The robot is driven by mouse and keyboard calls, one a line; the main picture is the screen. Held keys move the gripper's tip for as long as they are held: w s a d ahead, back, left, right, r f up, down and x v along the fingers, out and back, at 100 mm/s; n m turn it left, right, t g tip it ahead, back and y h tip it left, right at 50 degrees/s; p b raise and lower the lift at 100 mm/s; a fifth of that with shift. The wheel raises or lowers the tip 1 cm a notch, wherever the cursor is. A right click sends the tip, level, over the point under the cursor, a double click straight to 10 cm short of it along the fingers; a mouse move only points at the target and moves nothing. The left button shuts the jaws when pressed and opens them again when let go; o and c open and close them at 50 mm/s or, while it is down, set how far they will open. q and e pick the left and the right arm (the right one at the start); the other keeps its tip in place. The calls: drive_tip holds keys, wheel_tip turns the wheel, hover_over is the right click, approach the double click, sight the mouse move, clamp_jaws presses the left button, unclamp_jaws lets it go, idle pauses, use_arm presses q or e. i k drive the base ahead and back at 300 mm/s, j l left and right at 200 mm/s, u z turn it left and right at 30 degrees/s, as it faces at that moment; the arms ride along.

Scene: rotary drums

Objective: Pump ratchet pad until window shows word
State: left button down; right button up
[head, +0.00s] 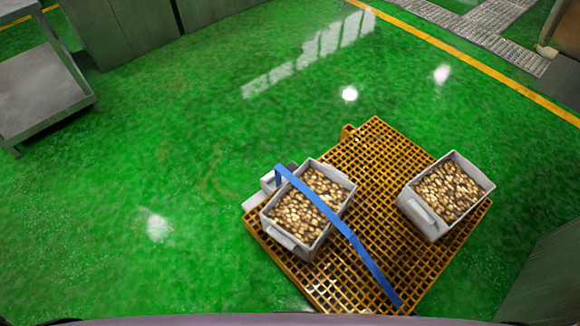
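No ratchet pad, window or word can be made out in the head view. A blue bar or strap (340,222) runs across the left grey bin and down to the pallet's near right side. Its upper end bends down beside a small pale grey block (268,181) at the pallet's left edge; what this block is, I cannot tell. Neither of my grippers is in view.
A yellow-brown grid pallet (378,155) lies on the green floor. It carries a left grey bin (287,241) and a right grey bin (424,220), both filled with brown pieces. A grey shelf (40,95) stands upper left. Floor left of the pallet is clear.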

sight(292, 166)
drive_tip(key=i+j+z, duration=0.15)
drive_tip(key=j+z, duration=0.2)
drive_tip(key=j, duration=0.6)
drive_tip(key=j+z, duration=0.4)
drive_tip(key=j, duration=0.55)
drive_tip(key=j+z, duration=0.35)
drive_tip(key=j, duration=0.65)
